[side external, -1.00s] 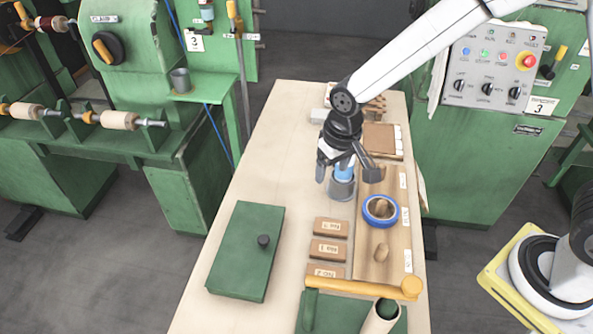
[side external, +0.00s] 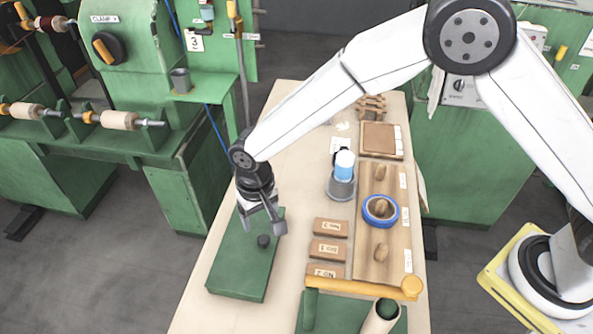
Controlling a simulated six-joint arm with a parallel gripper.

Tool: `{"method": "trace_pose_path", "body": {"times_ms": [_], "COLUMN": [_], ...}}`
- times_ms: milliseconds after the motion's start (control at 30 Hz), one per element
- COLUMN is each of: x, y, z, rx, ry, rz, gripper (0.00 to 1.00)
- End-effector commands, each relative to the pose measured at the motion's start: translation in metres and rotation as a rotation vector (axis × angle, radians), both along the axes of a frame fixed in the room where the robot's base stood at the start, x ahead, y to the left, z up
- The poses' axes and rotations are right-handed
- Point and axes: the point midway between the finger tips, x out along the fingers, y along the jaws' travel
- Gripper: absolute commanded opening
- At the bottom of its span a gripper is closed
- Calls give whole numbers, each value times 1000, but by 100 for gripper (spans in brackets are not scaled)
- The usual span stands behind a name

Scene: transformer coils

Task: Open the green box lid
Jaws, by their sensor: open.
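The green box (side external: 240,270) lies on the left part of the bench with its flat lid shut. A dark round knob (side external: 263,241) stands on the lid near its right edge. My gripper (side external: 262,229) is open and empty, pointing down over the lid at the knob. Its fingers look close to the knob's top; whether they touch it or stand on both sides of it I cannot tell. My gripper and wrist hide the far part of the box.
Several labelled brown blocks (side external: 328,249) lie right of the box. The bench (side external: 225,210) is bare at left.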

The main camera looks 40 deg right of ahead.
Motion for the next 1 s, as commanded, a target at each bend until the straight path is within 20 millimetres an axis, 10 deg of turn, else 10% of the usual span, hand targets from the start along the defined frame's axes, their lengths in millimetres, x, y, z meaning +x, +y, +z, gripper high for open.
{"method": "trace_pose_path", "body": {"times_ms": [1000], "x": [0], "y": [0], "z": [-76], "rx": [1], "ry": [0], "rz": [0], "gripper": [76]}}
